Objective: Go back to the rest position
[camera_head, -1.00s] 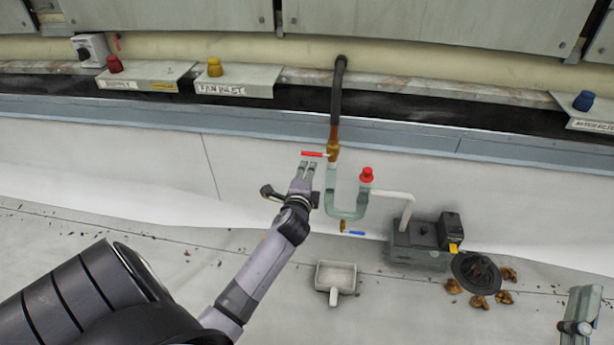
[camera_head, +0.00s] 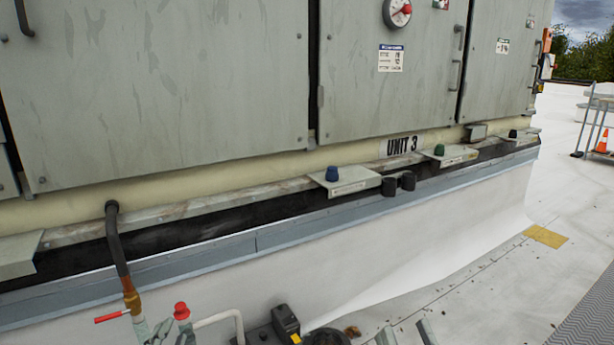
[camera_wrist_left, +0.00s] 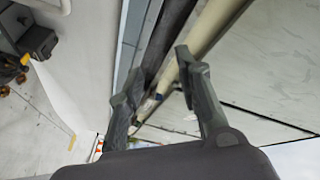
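My left gripper (camera_wrist_left: 157,72) is open in the left wrist view, its two fingers apart with nothing between them. In the head view, grey parts that appear to be its fingers (camera_head: 160,328) show at the bottom edge, near the drain pipe. The tips of my right gripper (camera_head: 407,330) show at the bottom edge, spread apart with nothing visible between them. Both arms are mostly below the picture. The brass valve with a red handle (camera_head: 112,316) and a red cap (camera_head: 181,311) are at lower left.
The cooler's grey panels (camera_head: 180,80) fill the back, above a ledge with a blue knob (camera_head: 332,174) and green knobs. A dark box (camera_head: 285,321) stands by the white pipe. White roof is clear at right, with a railing (camera_head: 590,125) and orange cone (camera_head: 602,141) farther off.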

